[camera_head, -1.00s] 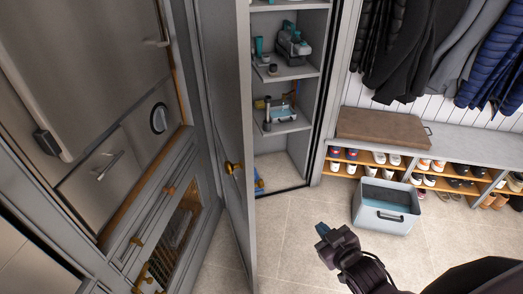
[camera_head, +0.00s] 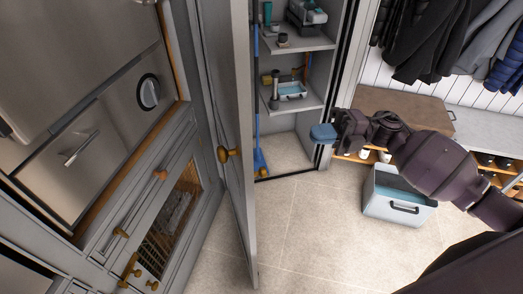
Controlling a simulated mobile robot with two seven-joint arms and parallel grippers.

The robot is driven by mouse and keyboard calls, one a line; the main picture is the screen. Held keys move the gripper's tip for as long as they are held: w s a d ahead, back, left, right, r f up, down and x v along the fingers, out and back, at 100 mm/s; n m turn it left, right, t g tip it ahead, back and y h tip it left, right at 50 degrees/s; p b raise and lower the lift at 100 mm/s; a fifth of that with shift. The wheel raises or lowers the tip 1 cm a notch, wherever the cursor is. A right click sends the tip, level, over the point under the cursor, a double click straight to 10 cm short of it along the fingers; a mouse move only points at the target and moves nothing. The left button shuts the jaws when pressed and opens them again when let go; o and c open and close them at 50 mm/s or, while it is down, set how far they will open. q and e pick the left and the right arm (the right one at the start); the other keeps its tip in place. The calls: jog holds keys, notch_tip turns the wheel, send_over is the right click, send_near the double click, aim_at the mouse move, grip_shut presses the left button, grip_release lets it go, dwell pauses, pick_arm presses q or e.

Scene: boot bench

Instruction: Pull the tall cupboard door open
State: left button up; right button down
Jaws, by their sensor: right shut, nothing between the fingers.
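The tall cupboard door (camera_head: 233,120) is grey and stands ajar, swung out toward me. Its edge faces me and a brass knob (camera_head: 229,154) sits on it at mid height. The cupboard (camera_head: 301,107) behind it shows shelves with items, and a blue pole stands inside. My right gripper (camera_head: 322,133) is shut and empty. It appears in front of the cupboard's right side, to the right of the door and apart from it. My left gripper is not in view.
Left of the door are a steel appliance (camera_head: 85,75) and a grey cabinet with brass knobs (camera_head: 165,215). A grey bin (camera_head: 398,200) stands on the floor before the shoe bench (camera_head: 480,130). Coats hang above. The tiled floor (camera_head: 310,240) in front is clear.

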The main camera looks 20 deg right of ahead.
pick_arm(q)
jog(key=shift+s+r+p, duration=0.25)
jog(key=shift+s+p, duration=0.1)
jog(key=shift+p, duration=0.4)
pick_arm(e)
jog(key=a+n+g, duration=0.1)
jog(key=a+g, duration=0.1)
jog(key=a, duration=1.1)
jog(key=shift+a+f+n+h, duration=0.2)
jog(key=shift+a+n+h, duration=0.05)
jog(key=shift+n+h, duration=0.05)
